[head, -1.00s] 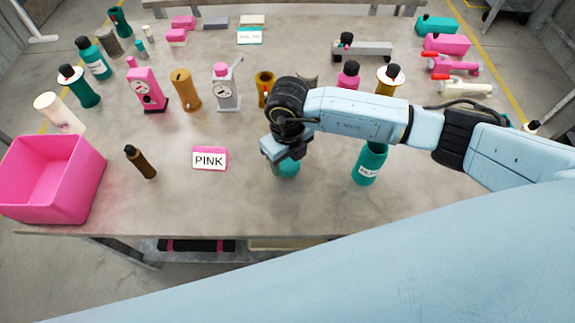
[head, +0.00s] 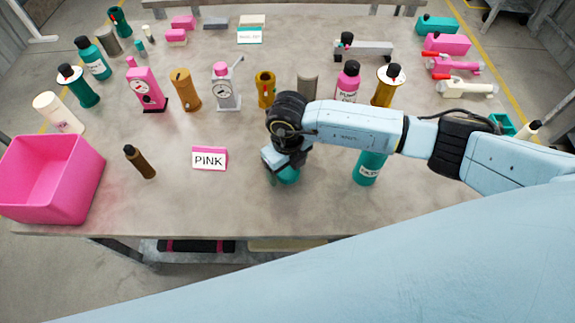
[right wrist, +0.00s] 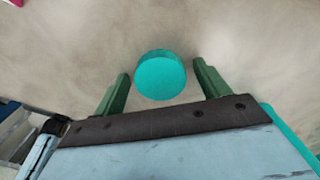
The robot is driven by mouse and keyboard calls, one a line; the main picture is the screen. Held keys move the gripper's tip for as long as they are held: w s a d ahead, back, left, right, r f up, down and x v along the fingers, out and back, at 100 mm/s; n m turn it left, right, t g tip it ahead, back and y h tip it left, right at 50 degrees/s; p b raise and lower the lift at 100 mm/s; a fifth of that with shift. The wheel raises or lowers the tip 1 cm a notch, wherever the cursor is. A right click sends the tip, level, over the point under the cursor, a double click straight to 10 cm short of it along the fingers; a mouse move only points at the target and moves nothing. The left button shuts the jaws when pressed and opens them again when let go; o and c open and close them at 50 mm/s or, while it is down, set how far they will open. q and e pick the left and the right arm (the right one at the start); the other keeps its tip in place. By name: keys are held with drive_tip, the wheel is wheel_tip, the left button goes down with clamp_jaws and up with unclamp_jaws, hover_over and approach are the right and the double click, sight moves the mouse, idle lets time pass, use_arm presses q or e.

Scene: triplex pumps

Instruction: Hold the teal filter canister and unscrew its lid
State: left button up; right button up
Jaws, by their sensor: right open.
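A round teal piece (head: 289,175), which I take to be the filter canister, stands on the front middle of the table. My right gripper (head: 281,166) is right over it and hides most of it in the head view. In the right wrist view the smooth teal round top (right wrist: 160,76) lies between the two green fingers of the right gripper (right wrist: 161,71). The fingers are open, with a gap on each side, and do not touch it. Its lid cannot be told apart from its body. My left gripper is not in view.
A teal labelled bottle (head: 368,168) stands to the right, partly under my right forearm. A PINK sign (head: 210,159), a dark brown bottle (head: 140,162) and a pink bin (head: 50,178) are to the left. Pumps and bottles fill the back. The front table strip is clear.

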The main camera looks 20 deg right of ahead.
sight(288, 170)
drive_tip(key=shift+r, duration=0.15)
wheel_tip(288, 170, up, 12)
drive_tip(key=shift+p, duration=0.35)
drive_tip(key=shift+s, duration=0.1)
